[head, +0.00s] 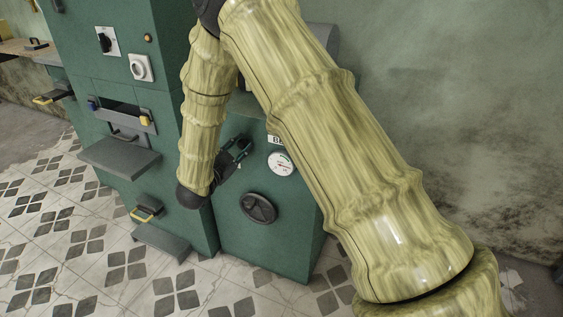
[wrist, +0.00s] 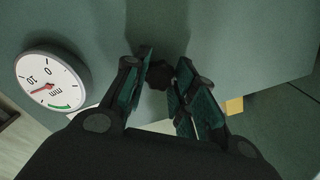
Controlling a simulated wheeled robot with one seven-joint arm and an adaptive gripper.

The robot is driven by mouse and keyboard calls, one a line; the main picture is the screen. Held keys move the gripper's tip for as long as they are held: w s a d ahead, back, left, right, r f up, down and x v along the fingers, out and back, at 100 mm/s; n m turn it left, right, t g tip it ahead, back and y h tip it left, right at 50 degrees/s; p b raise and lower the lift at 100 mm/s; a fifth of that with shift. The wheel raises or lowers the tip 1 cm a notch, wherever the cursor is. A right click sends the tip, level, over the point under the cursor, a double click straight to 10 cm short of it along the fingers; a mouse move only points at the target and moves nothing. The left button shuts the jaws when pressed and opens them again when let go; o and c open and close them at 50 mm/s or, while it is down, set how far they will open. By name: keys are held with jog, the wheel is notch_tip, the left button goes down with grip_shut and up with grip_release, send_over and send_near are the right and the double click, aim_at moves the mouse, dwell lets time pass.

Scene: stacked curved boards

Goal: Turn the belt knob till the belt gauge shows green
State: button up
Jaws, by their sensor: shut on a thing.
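The belt gauge (head: 281,163) is a round white dial on the green machine's front, under a partly hidden label starting with "B". In the wrist view the gauge (wrist: 58,72) shows a red needle lying outside its short green arc. A small dark knob (wrist: 159,74) on the green panel sits between my fingertips, to the right of the gauge in that view. My gripper (wrist: 164,78) is shut on this knob. In the head view my gripper (head: 240,148) is at the panel left of the gauge, and the knob is hidden there.
A black handwheel (head: 258,207) sits below the gauge. The taller green cabinet (head: 84,75) on the left has dials, a grey shelf (head: 119,157) and yellow-handled parts. Tiled floor lies in front. My arm covers the machine's right side.

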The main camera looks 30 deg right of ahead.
jog(key=shift+s+f+n+p, duration=0.1)
jog(key=shift+n+p, duration=3)
jog(key=shift+p, duration=0.65)
dwell(0.9)
jog(key=shift+n+p, duration=2.65)
jog(key=shift+n, duration=0.25)
dwell(0.4)
